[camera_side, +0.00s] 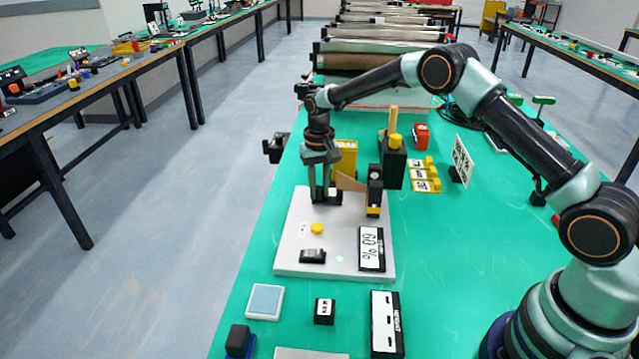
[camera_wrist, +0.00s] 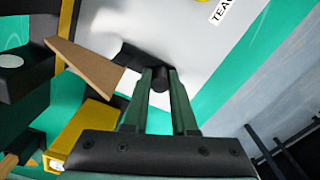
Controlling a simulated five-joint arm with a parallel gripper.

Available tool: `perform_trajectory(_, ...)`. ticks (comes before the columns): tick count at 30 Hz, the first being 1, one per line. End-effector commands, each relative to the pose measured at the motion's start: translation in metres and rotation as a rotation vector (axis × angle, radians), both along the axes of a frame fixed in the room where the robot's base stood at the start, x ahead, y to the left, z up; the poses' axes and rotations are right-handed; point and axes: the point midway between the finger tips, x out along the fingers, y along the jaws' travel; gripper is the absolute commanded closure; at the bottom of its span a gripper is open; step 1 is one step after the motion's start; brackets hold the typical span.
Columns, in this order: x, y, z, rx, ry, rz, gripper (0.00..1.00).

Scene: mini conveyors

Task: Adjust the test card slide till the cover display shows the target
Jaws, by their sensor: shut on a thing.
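My gripper (camera_side: 325,198) points down over the far part of a white panel (camera_side: 286,254). In the wrist view its fingers (camera_wrist: 162,76) are shut on a small dark knob (camera_wrist: 160,80), which looks like the slide's handle. A tan angled piece (camera_side: 347,182) is beside the fingers, and it also shows in the wrist view (camera_wrist: 85,65). A black post with a yellow lower part (camera_side: 375,190) stands right of it. The display (camera_side: 371,248) at the panel's right edge appears to read 60 %. The fingers partly hide the slide's track.
A yellow button (camera_side: 317,229) and a black switch (camera_side: 312,256) sit on the panel's near half. A tall black block (camera_side: 393,165), a yellow block (camera_side: 346,158) and a sign (camera_side: 462,160) stand behind. Several small items lie on the green table nearer the camera.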

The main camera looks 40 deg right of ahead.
Motion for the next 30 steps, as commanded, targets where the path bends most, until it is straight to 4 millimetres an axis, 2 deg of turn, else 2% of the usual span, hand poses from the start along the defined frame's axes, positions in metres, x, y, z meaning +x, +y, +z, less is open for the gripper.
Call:
perform_trajectory(9,0.004,0.004,0.001,0.0,-0.004,0.002,1.0)
perform_trajectory(10,0.004,0.004,0.001,0.0,-0.004,0.002,0.67)
perform_trajectory(12,0.004,0.004,0.001,0.0,-0.004,0.002,0.44)
perform_trajectory(23,0.004,0.003,0.003,0.0,-0.004,0.001,0.44)
perform_trajectory(26,0.005,0.003,0.012,0.0,-0.008,0.001,0.44)
perform_trajectory(30,0.005,0.003,0.037,0.0,-0.008,0.001,0.44)
